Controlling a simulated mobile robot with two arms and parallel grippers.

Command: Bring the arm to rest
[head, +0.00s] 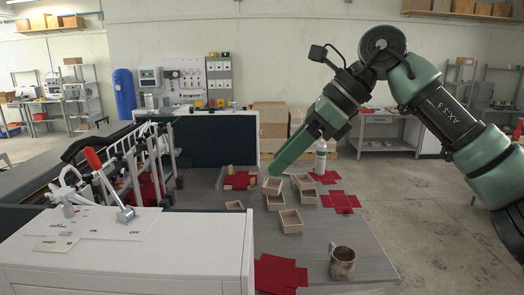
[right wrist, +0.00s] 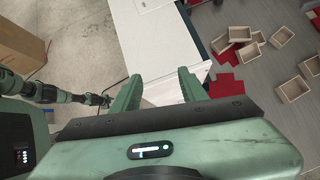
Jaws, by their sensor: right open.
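My right arm comes in from the right in the head view. Its gripper (head: 277,168) points down and left, above the grey table (head: 340,235) and in front of the open boxes (head: 290,221). In the right wrist view the two green fingers of this gripper (right wrist: 159,78) stand wide apart with nothing between them. Behind them lie a white cabinet top and pale floor. My left gripper cannot be made out; a dark green arm shows at the left of the right wrist view, its end not clear.
Several small open boxes, red cut sheets (head: 281,274), a metal mug (head: 343,262) and a white bottle (head: 321,157) are on the table. A white machine (head: 190,250) with a red-handled lever (head: 104,172) stands at the left. Open floor lies at the right.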

